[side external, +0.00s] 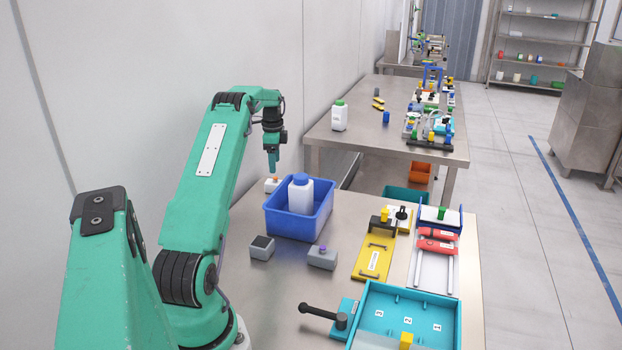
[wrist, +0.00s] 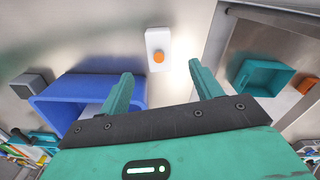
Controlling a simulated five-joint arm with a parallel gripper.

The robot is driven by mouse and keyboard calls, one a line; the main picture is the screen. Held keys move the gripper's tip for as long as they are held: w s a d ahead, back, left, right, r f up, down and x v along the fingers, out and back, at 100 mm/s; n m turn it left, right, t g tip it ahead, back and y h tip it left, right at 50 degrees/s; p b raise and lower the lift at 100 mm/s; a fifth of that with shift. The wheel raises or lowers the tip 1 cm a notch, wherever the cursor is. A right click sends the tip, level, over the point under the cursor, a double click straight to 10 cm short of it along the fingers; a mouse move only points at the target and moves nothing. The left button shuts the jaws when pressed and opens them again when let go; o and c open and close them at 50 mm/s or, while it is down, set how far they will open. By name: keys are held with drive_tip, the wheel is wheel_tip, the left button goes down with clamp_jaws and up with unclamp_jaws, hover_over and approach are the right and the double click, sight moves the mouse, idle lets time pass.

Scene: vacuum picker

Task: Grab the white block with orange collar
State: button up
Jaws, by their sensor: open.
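The white block with the orange collar (side external: 271,186) sits on the metal table just behind the blue bin, near the table's far left edge. In the wrist view the white block (wrist: 153,38) lies beyond my fingertips, roughly centred between them, with its round orange part facing the camera. My gripper (side external: 272,170) points down above the block, with a small gap between them. In the wrist view my gripper (wrist: 161,73) has its two green fingers spread with nothing between them.
The blue bin (side external: 285,224) holding a white bottle (side external: 300,198) with a blue cap stands close to the block. Two grey blocks (side external: 261,248) (side external: 322,258) lie before it. A yellow fixture (side external: 372,264) and a teal tray (side external: 450,320) are to the right.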

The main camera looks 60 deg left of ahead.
sight(276, 179)
drive_tip(key=shift+f, duration=1.35)
drive_tip(key=shift+d+f, duration=0.15)
drive_tip(key=shift+f, duration=2.45)
drive_tip(key=c, duration=1.2)
